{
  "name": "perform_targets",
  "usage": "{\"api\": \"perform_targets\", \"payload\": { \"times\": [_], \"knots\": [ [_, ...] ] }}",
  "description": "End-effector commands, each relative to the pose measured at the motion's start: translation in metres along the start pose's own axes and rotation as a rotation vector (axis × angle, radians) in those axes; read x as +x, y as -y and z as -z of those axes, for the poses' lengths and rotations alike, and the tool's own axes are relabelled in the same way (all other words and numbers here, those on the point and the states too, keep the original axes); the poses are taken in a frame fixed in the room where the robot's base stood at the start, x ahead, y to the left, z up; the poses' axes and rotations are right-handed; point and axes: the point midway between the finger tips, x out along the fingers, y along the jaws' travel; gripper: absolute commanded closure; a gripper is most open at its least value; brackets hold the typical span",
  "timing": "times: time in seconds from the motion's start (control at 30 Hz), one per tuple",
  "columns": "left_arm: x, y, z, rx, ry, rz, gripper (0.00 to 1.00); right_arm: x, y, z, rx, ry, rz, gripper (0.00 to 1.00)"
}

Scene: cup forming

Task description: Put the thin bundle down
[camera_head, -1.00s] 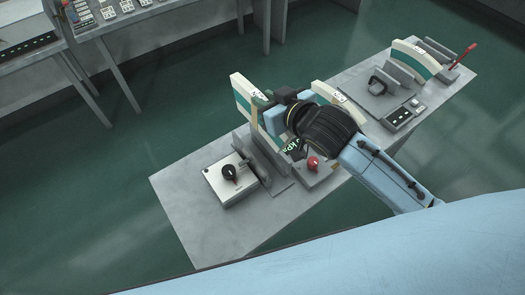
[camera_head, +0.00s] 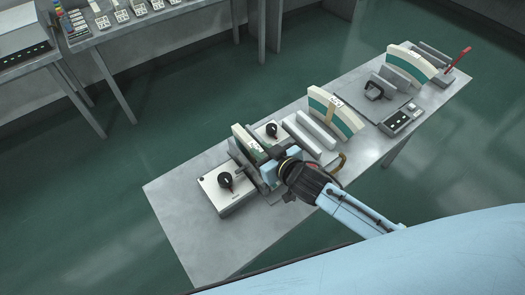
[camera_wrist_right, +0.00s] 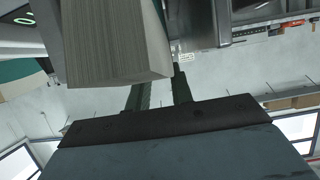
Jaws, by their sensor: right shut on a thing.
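The thin bundle (camera_head: 246,142) is a cream and green stack standing upright at the jogging station with the black knobs. My right gripper (camera_head: 268,160) is shut on it, coming in from the lower right. In the right wrist view, the grey layered edge of a stack (camera_wrist_right: 115,45) fills the upper left, and the dark fingers (camera_wrist_right: 158,95) reach up beside it. The bundle's lower end is hidden by the gripper and metal plates, so I cannot tell whether it touches the surface under it. My left gripper is not in view.
A white box with a black knob (camera_head: 228,183) stands just left of the bundle. A banded curved bundle (camera_head: 335,108) and grey bars (camera_head: 312,132) stand to the right. Farther right are another curved bundle (camera_head: 411,62) and a red lever (camera_head: 459,57). The table's near left (camera_head: 205,245) is bare.

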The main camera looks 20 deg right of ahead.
Motion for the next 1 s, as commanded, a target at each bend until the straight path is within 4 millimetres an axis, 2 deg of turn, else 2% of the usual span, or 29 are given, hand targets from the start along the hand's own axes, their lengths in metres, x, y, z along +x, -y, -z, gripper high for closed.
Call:
{"api": "perform_targets", "payload": {
  "times": [0.37,0.4,0.57,0.87,1.0],
  "knots": [
    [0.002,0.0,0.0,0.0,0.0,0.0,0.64,0.002,0.0,-0.002,0.0,-0.006,0.001,1.0],
    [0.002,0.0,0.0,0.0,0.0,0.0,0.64,0.002,0.0,-0.003,0.0,-0.002,0.0,0.75],
    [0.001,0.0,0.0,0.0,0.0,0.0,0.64,0.002,0.0,-0.003,0.0,-0.002,0.0,0.56],
    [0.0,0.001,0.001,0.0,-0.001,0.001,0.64,0.001,0.0,-0.001,-0.001,-0.002,0.0,0.56],
    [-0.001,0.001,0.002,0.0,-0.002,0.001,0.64,-0.011,0.0,-0.001,0.0,0.0,0.0,0.56]
  ]
}}
